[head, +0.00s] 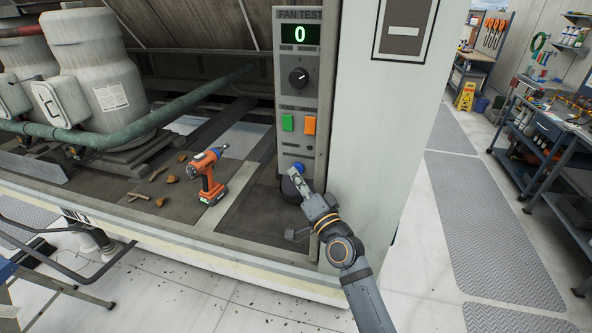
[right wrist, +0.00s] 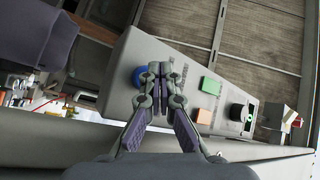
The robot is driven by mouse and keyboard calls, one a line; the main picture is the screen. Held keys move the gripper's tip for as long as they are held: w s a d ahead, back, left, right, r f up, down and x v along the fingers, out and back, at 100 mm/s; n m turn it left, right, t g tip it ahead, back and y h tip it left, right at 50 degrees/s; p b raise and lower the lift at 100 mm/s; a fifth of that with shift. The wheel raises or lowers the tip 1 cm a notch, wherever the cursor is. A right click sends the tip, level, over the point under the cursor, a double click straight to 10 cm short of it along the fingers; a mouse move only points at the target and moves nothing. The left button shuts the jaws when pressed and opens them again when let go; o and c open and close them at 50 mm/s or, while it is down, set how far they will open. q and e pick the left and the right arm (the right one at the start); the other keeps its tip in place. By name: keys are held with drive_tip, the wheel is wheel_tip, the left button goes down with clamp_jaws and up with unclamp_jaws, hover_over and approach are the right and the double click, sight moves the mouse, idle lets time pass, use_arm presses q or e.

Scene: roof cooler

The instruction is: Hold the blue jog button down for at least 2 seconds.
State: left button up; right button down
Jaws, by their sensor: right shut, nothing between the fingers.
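The blue jog button (head: 298,167) is low on the grey fan test panel (head: 290,72), below the green button (head: 287,122) and the orange button (head: 309,125). My right gripper (head: 291,175) is shut and empty, with its tips at or just below the blue button in the head view. In the right wrist view the shut fingertips (right wrist: 154,68) overlap the right side of the blue button (right wrist: 139,77). I cannot tell whether they touch it. The panel's green display (head: 300,33) reads 0. My left gripper is not in view.
A pale cabinet wall (head: 375,140) rises right of the panel. A green pipe (head: 140,127) crosses at the left. The walkway (head: 490,220) at right is clear.

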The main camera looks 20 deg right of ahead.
drive_tip(key=s, duration=0.1)
drive_tip(key=s+a+b, duration=0.2)
drive_tip(key=s, duration=0.1)
drive_tip(key=shift+s+a+f, duration=0.1)
drive_tip(key=shift+a+f, duration=0.1)
drive_tip(key=shift+a, duration=0.05)
drive_tip(key=shift+d, duration=0.1)
